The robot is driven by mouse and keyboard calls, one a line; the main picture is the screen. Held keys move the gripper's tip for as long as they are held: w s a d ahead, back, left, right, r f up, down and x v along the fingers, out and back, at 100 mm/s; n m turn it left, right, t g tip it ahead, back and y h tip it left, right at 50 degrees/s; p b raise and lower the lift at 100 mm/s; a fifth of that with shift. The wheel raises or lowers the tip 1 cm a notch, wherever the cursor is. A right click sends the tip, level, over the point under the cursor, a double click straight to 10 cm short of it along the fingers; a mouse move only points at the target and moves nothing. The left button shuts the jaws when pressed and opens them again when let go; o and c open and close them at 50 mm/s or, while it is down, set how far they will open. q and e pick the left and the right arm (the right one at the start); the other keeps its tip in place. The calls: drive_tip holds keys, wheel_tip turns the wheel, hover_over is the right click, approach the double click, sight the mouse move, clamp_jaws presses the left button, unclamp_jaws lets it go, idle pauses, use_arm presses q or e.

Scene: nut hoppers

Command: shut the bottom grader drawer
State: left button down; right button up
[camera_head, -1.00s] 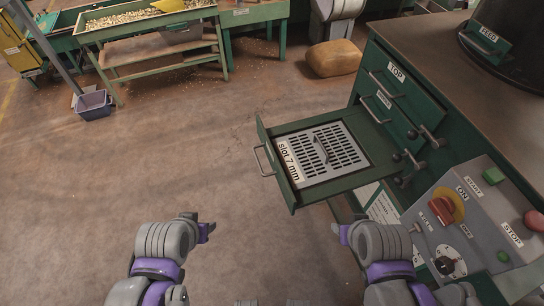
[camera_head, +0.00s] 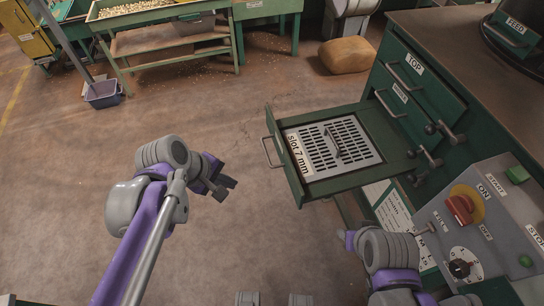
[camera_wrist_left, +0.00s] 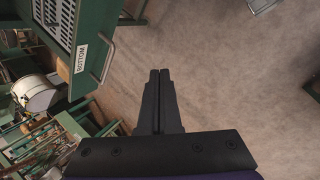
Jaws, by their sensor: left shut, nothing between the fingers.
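The bottom grader drawer (camera_head: 291,178) is pulled far out of the green cabinet and holds a grey slotted tray (camera_head: 335,143) labelled "slot 7 mm". Its bar handle (camera_head: 268,152) is on the front panel. In the left wrist view the drawer front (camera_wrist_left: 101,52) with the label "BOTTOM" is at the upper left. My left gripper (camera_head: 226,188) is shut and empty, left of the drawer front and apart from it. Its closed fingers also show in the left wrist view (camera_wrist_left: 160,73). My right gripper (camera_head: 346,238) is low, below the drawer; its jaw state is unclear.
The top drawer (camera_head: 415,64) and middle drawer (camera_head: 400,93) look shut. A control panel (camera_head: 480,235) with knobs stands at the lower right. A brown sack (camera_head: 346,56) lies behind the open drawer. The floor left of the drawer is clear.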

sight(281, 156)
use_arm(q)
drive_tip(key=w+d+r+n+h+b, duration=0.2)
drive_tip(key=w+d+n+h, duration=0.15)
drive_tip(key=w+n, duration=0.75)
drive_tip(key=shift+g+h, duration=0.3)
drive_tip(key=shift+h, duration=0.15)
drive_tip(key=x, duration=0.4)
drive_tip(key=b+x, duration=0.1)
drive_tip(key=x, duration=0.4)
drive_tip(key=shift+s+f, duration=0.2)
use_arm(e)
drive_tip(key=f, duration=0.4)
drive_tip(key=shift+s, duration=0.3)
use_arm(q)
drive_tip(key=shift+d, duration=0.1)
